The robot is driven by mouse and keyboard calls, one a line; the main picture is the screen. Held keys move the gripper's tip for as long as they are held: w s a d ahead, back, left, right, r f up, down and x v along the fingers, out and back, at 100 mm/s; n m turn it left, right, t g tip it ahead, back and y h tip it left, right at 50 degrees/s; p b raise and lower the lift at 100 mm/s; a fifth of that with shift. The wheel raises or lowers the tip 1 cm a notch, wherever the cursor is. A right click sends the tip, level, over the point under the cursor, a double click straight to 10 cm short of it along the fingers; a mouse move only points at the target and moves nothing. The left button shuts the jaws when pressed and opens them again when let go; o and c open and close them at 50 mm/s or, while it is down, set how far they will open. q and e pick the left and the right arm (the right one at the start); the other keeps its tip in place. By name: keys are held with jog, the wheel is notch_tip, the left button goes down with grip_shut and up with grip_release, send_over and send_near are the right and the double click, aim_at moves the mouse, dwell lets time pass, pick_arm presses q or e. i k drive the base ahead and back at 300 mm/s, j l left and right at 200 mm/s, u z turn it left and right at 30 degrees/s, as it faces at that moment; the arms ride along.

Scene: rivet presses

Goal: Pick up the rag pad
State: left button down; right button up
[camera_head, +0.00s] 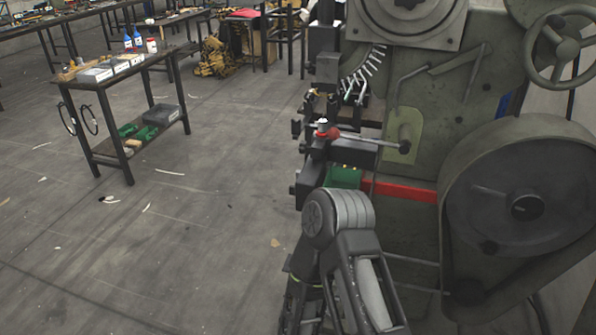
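I cannot make out the rag pad for certain. A small tan item (65,76) lies at the left end of the top of the small dark table (112,162), and a pale yellowish item (132,144) lies on its lower shelf; both are too small to tell. One of my arms comes up from the bottom edge, right of the middle, and bends in front of the press. Its gripper does not show, and no other arm or gripper is in view.
A large green rivet press (417,215) with a flywheel cover (520,200) fills the right side. The small table also bears grey trays (95,74), blue-capped bottles (138,39) and a grey box (161,113). Workbenches line the back. The floor (180,250) between is open, with scattered scraps.

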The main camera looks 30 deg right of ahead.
aim_at(129, 151)
jog(key=z, duration=1.9)
jog(key=u, duration=1.9)
jog(key=i+j+u, duration=0.1)
jog(key=i+u, duration=0.15)
jog(key=i, duration=0.3)
jog(key=i+u, duration=0.3)
jog(key=i, duration=0.3)
jog(key=i+z, duration=0.2)
jog(key=i, duration=0.25)
jog(key=i+z, duration=0.25)
jog(key=i, duration=0.25)
jog(key=i+j+z, duration=0.2)
jog(key=i, duration=0.25)
jog(key=i+j+z, duration=0.1)
jog(key=i+z, duration=0.15)
jog(key=i, duration=0.2)
jog(key=i+z, duration=0.3)
jog(key=i, duration=0.75)
